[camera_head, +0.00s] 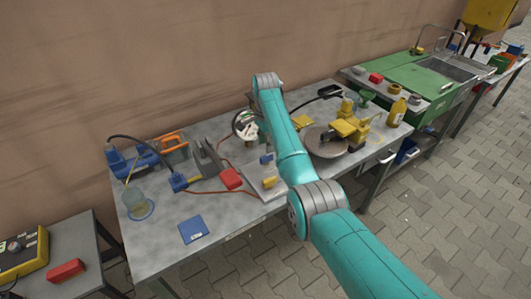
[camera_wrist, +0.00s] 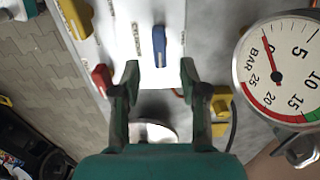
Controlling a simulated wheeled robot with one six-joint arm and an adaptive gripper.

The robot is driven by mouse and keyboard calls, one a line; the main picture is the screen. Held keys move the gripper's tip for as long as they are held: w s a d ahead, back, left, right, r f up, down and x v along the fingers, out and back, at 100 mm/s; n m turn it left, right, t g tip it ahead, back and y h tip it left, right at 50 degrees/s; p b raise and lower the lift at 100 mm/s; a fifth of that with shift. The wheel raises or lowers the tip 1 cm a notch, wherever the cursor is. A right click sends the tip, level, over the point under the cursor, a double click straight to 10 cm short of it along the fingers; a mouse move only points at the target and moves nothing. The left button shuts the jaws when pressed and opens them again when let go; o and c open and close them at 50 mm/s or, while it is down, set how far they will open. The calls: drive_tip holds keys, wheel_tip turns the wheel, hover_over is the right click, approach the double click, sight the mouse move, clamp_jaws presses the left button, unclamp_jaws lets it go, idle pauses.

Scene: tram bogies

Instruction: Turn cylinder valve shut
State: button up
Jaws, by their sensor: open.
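A white panel (camera_wrist: 120,40) fills the upper middle of the wrist view and carries a blue lever (camera_wrist: 159,46), a yellow lever (camera_wrist: 76,18) and a red lever (camera_wrist: 102,78). Its small printed labels are too blurred to read, so I cannot tell which lever is the cylinder valve. My gripper (camera_wrist: 159,78) is open and empty. The blue lever lies just beyond the gap between its fingertips, lengthwise in line with it; touching cannot be seen. In the head view, the panel (camera_head: 262,190) lies on the bench, with the yellow lever (camera_head: 270,181) and blue lever (camera_head: 266,159); my arm partly hides it.
A round pressure gauge (camera_wrist: 280,75) marked BAR stands close right of my gripper, its needle near 0. On the bench (camera_head: 160,255) are a glass jar (camera_head: 138,205), a blue pad (camera_head: 193,229) and a round plate with a yellow device (camera_head: 350,130). The bench's front left is mostly clear.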

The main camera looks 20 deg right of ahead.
sight(266, 156)
drive_tip(key=shift+r, duration=2.5)
